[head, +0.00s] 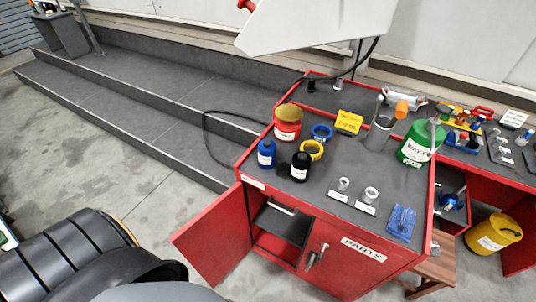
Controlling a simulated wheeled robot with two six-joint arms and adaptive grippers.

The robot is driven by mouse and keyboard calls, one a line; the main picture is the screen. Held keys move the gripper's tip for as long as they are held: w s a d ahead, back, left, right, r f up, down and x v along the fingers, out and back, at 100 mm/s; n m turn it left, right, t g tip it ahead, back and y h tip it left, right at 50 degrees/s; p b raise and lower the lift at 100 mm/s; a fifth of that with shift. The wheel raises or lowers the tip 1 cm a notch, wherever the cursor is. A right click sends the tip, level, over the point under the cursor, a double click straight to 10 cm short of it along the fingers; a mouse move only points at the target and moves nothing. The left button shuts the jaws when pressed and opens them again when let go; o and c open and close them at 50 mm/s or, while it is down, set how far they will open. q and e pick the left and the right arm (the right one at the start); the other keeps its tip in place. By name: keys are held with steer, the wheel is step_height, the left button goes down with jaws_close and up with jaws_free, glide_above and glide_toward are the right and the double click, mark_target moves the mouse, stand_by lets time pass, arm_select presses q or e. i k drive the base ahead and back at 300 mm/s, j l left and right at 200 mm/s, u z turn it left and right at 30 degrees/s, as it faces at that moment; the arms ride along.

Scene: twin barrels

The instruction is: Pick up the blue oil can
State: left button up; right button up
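A small blue bottle-shaped can (266,153) with a dark cap and a white label stands upright near the left edge of the red cabinet's dark top (335,172). It is the only blue can I can make out; its label is too small to read. Neither of my grippers shows in the head view, so nothing is seen touching the can.
A green can (420,144) is farther right. The left cabinet door (213,238) hangs open.

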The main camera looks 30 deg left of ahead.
mark_target(267, 149)
steer(key=k+j+u, duration=0.1)
steer(key=k+j, duration=0.15)
steer(key=j, duration=0.25)
steer(key=u, duration=1.55)
